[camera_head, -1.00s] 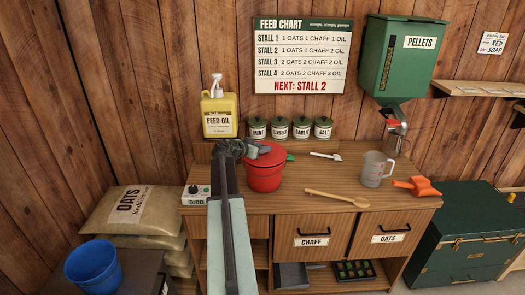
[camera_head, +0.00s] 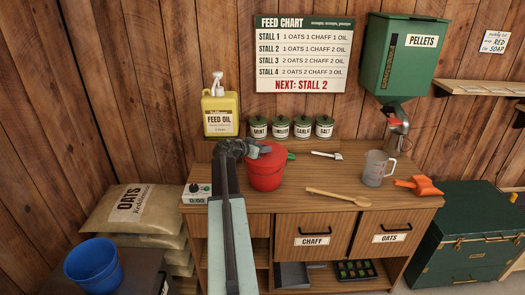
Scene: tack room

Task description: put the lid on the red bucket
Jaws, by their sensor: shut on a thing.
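The red bucket (camera_head: 265,176) stands upright on the wooden counter, left of its middle. The red lid (camera_head: 274,155) lies over the bucket's mouth and looks about level. Whether its rim is fully seated all around cannot be told. My gripper (camera_head: 259,150) is at the lid's top, coming from the left, and is shut on the lid. My gripper and wrist hide the lid's left part and whatever grip it has.
A yellow feed oil jug (camera_head: 220,113) stands behind left, and a small timer box (camera_head: 195,194) at the counter's left edge. Several lidded jars (camera_head: 281,127) line the back. A wooden spoon (camera_head: 337,197), clear jug (camera_head: 376,168) and orange scoop (camera_head: 419,186) lie to the right.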

